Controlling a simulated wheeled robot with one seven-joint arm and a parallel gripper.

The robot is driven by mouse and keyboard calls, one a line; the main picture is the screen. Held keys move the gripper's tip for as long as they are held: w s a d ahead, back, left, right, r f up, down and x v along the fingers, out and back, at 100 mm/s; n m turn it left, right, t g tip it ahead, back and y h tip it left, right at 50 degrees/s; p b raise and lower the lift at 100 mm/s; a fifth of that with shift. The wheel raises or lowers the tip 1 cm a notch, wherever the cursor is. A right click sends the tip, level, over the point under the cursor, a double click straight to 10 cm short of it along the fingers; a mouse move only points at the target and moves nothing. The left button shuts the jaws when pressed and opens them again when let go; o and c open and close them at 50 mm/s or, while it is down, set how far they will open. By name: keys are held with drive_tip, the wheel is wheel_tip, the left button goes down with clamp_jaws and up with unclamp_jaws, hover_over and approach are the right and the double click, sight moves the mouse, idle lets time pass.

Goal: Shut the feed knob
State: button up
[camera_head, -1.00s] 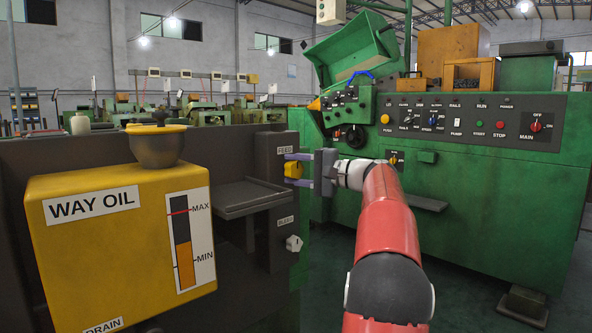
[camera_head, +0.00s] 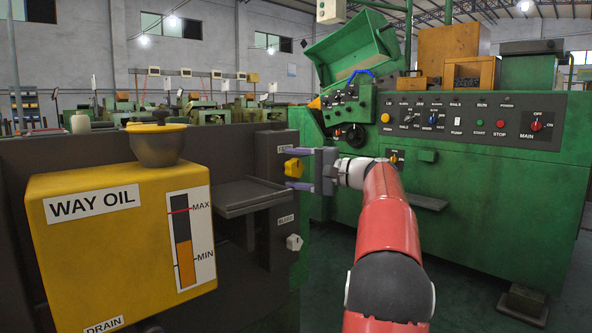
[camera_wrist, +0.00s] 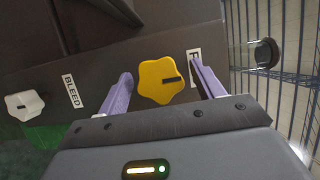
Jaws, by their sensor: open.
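The yellow feed knob (camera_head: 293,167) sits on the dark panel beside the way oil tank, under a label that my gripper partly covers. My gripper (camera_head: 292,169) is open at the panel. In the wrist view its two purple fingers (camera_wrist: 163,84) stand on either side of the knob, with visible gaps. The right finger partly hides the feed label (camera_wrist: 194,58).
The white bleed knob (camera_head: 294,243) is below the feed knob, with its label (camera_wrist: 73,90) between them. A dark tray (camera_head: 240,198) juts out left of the panel. The yellow way oil tank (camera_head: 120,235) is at left. A green machine (camera_head: 480,190) stands behind my arm.

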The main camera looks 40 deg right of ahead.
drive_tip(key=v, duration=0.7)
drive_tip(key=shift+s+d, duration=0.2)
drive_tip(key=shift+s, duration=0.15)
